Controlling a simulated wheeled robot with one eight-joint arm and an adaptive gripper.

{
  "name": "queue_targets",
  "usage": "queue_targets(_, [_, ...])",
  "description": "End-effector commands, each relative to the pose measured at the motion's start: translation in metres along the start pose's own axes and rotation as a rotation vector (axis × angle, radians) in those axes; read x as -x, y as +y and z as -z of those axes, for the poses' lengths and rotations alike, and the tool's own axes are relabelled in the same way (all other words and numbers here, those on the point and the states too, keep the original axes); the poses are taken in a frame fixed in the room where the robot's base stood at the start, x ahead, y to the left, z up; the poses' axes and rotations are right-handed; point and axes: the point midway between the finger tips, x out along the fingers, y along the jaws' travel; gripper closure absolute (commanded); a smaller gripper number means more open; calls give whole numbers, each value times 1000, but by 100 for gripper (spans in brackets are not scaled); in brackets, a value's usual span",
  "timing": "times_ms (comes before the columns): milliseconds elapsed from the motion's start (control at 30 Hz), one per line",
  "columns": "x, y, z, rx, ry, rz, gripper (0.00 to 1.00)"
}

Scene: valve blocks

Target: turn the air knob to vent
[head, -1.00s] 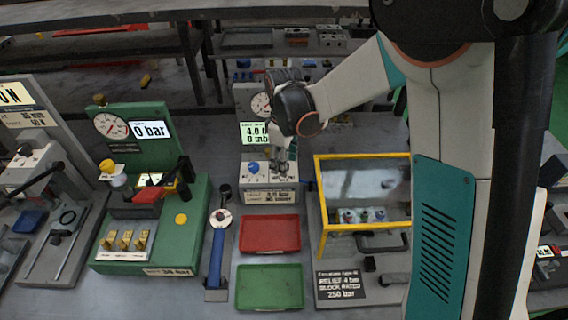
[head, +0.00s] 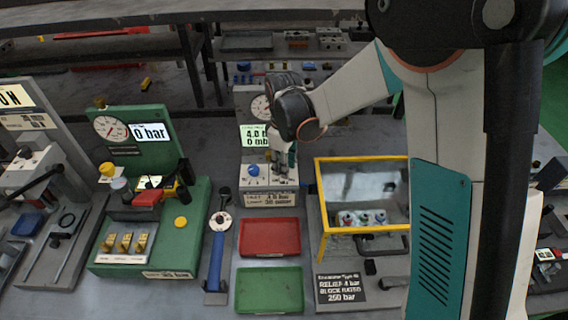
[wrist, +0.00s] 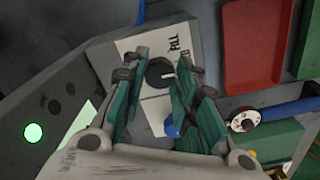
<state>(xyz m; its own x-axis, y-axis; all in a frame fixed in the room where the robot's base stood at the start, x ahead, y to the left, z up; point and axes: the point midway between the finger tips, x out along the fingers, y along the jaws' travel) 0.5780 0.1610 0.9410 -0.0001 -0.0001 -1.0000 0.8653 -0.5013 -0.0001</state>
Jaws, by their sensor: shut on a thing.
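The air knob (wrist: 160,73) is a round black knob with a white pointer mark on a pale plate, seen in the wrist view. The word FILL shows beside it, and the pointer is towards that side. My gripper (wrist: 161,62) has its teal fingers on both sides of the knob and is shut on it.
A red tray (head: 269,238) and a green tray (head: 269,289) lie in front of the block. A yellow-framed clear box (head: 362,231) stands close on the right. A blue-handled wrench (head: 216,259) and the green gauge bench (head: 184,236) are on the left.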

Motion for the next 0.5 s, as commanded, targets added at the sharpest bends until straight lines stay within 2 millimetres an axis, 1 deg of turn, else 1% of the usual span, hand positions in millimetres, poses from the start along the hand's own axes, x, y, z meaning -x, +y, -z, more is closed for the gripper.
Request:
queue_targets(167, [0, 0, 0, -95, 0, 0, 96])
queue_targets(500, [0, 0, 0, -380, 0, 0, 96])
